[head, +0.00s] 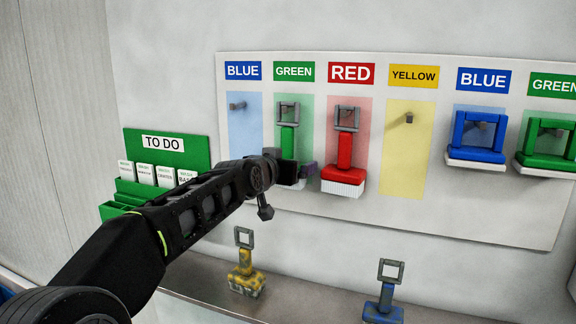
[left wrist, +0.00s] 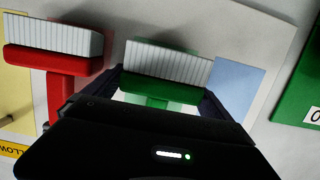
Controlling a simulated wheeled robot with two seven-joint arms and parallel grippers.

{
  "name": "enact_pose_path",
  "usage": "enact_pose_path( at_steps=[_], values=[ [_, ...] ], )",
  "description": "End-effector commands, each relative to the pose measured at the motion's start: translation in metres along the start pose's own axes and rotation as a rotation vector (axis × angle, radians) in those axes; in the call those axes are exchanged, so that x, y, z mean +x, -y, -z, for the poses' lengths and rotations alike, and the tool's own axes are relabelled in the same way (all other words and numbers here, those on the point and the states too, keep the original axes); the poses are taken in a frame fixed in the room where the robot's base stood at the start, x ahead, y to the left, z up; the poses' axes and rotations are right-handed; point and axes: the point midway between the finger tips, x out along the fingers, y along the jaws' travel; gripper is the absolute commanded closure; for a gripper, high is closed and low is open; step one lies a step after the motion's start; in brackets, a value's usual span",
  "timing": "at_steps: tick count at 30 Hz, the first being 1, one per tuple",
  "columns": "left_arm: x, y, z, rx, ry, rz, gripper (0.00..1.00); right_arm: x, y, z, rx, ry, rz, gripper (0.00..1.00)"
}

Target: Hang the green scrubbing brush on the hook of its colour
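The green scrubbing brush (head: 288,142) is upright in front of the green panel under the GREEN label (head: 294,72). Its grey loop is at the height of the hooks, and the hook itself is hard to make out behind it. My left gripper (head: 289,168) is at the brush's lower part. In the left wrist view the green brush head (left wrist: 165,90) with white bristles shows between the two spread fingers of my left gripper (left wrist: 165,98), which look open around it. Finger contact cannot be told. My right gripper is not in view.
A red brush (head: 345,152) hangs close to the right. The blue hook (head: 237,106) and yellow hook (head: 409,118) are bare. Blue (head: 479,132) and green (head: 546,142) dustpan-like tools hang further right. A yellow brush (head: 246,272) and a blue brush (head: 384,300) stand on the ledge below.

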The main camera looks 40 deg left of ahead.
Motion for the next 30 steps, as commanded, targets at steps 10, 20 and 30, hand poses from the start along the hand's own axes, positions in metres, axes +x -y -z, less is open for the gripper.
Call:
enact_pose_path(
  at_steps=[10,20,30],
  values=[
    [-0.002,0.000,-0.001,0.000,0.001,0.000,0.00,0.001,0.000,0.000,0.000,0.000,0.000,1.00],
    [-0.044,0.001,-0.003,0.000,-0.003,0.001,0.00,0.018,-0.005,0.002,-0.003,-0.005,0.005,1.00],
    [-0.078,0.000,-0.001,0.000,0.000,0.000,0.00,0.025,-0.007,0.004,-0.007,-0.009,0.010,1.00]
  ],
)
